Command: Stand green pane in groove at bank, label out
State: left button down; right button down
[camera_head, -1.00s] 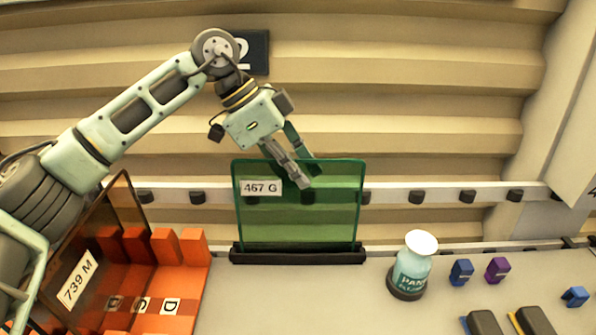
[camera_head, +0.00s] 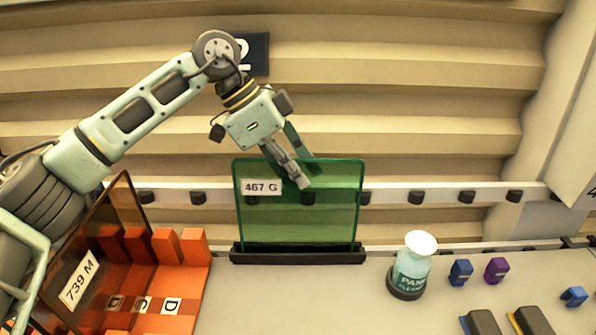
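The green pane (camera_head: 310,218) stands upright, its lower edge in the dark grooved bar (camera_head: 298,257) at the back of the bench. Its white label, 467 G (camera_head: 261,187), faces me at the upper left. My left gripper (camera_head: 308,178) reaches down over the pane's top edge. One finger is in front of the glass and the other is behind it, seen through the green. The fingers draw together at the tips and look shut on the pane. My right gripper is not in view.
An orange rack (camera_head: 185,285) with a brown pane labelled 739 M (camera_head: 78,282) stands at the left. The bench before the bar is clear.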

pick_arm(q)
jog(key=shift+r, duration=0.1)
jog(key=c, duration=1.9)
grip_release()
jog(key=shift+o, duration=0.2)
jog(key=shift+f, duration=0.2)
jog(key=v, duration=1.2)
